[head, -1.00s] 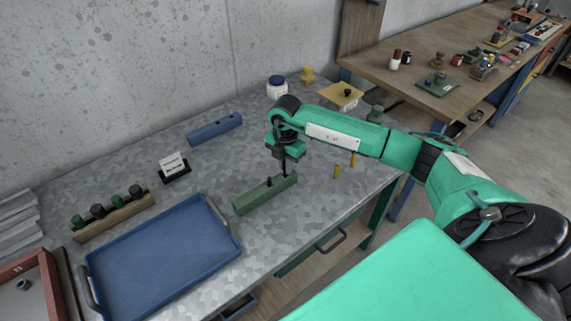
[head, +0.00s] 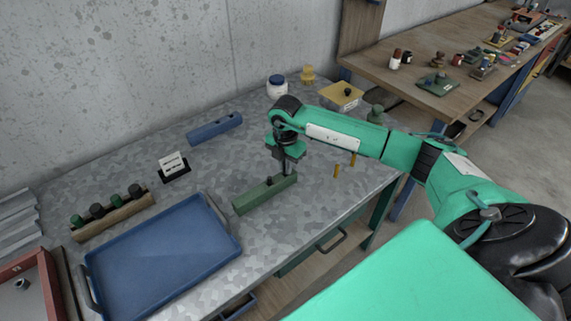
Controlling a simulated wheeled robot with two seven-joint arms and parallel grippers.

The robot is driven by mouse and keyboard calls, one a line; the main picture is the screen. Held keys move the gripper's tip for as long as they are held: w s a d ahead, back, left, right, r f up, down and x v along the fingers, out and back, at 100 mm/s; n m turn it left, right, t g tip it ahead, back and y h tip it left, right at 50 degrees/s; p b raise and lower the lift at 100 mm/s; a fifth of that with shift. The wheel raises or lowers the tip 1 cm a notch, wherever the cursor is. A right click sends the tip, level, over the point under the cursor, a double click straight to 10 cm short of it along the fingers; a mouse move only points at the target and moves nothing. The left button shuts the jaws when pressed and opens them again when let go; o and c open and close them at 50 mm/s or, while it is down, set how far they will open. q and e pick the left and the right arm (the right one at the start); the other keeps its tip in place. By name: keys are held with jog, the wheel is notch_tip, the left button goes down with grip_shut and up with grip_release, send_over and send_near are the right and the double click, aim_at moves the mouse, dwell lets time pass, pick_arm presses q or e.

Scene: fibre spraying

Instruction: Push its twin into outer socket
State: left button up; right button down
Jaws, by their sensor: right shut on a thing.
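A green block (head: 250,202) lies on the grey metal bench top. A small dark peg (head: 268,181) stands up from its top near the middle. My right gripper (head: 287,165) is over the block's right end, pointing down and shut on a small dark thing. The held thing is mostly hidden by the fingers, and I cannot tell whether it is inside a socket or only touching the block. My left gripper is not in view.
Two brass pins (head: 337,171) stand right of the block. A blue tray (head: 232,256) lies at front left, with a wooden rack (head: 112,218) of several dark and green pegs behind it.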

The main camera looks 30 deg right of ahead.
jog(key=shift+f+b, duration=0.45)
jog(key=shift+f, duration=0.25)
jog(key=c, duration=1.4)
grip_release()
jog(key=shift+r, duration=0.5)
notch_tip(320, 180, up, 13)
jog(key=b, duration=0.3)
jog(key=shift+f+b, duration=0.1)
jog(key=shift+b, duration=0.2)
